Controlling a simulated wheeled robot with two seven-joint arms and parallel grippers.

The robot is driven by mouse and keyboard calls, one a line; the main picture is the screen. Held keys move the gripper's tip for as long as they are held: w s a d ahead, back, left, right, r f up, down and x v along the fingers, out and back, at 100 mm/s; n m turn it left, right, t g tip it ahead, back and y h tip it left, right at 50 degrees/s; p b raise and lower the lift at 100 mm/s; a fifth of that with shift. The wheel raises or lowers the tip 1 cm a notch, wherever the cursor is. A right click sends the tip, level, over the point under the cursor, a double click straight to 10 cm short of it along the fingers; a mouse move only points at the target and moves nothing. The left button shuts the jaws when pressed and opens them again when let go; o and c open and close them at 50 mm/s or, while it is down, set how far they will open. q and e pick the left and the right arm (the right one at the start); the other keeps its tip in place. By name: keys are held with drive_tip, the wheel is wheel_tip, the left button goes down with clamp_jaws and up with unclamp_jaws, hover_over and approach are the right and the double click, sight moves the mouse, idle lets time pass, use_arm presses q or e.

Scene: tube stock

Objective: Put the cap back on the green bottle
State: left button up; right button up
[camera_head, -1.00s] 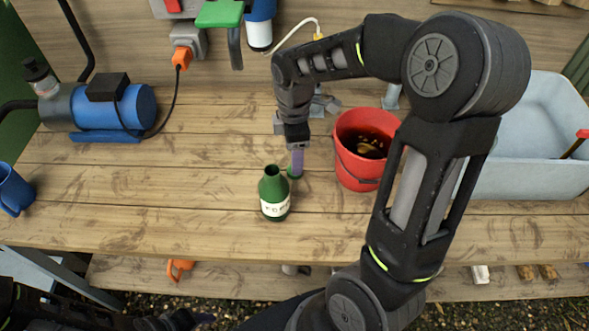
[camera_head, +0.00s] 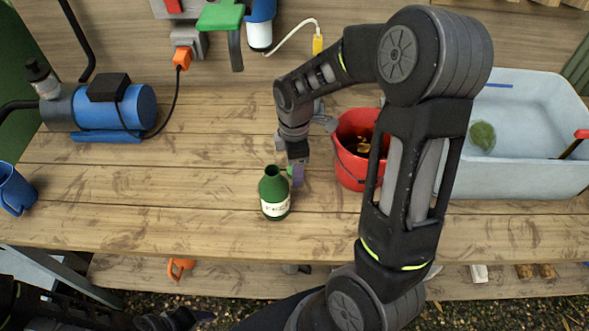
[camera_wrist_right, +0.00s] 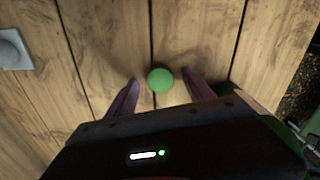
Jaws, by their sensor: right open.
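The green bottle (camera_head: 274,196) with a pale label stands upright and uncapped on the wooden table in the head view. A round green cap (camera_wrist_right: 160,79) lies on the planks, between the fingertip lines in the right wrist view. In the head view a sliver of the cap (camera_head: 290,170) shows beside the purple fingers. My right gripper (camera_wrist_right: 162,92) is open over the cap, just right of the bottle's neck; it also shows in the head view (camera_head: 298,176). My left gripper (camera_head: 204,316) is low at the bottom edge, mostly dark, its jaws unclear.
A red bucket (camera_head: 350,169) stands close right of my right gripper. A pale blue basin (camera_head: 530,178) is at the right. A blue pump (camera_head: 128,108) and a blue mug (camera_head: 14,190) are at the left. The table left of the bottle is clear.

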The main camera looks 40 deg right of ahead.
drive_tip(key=shift+c, duration=0.2)
clamp_jaws()
idle(0.5)
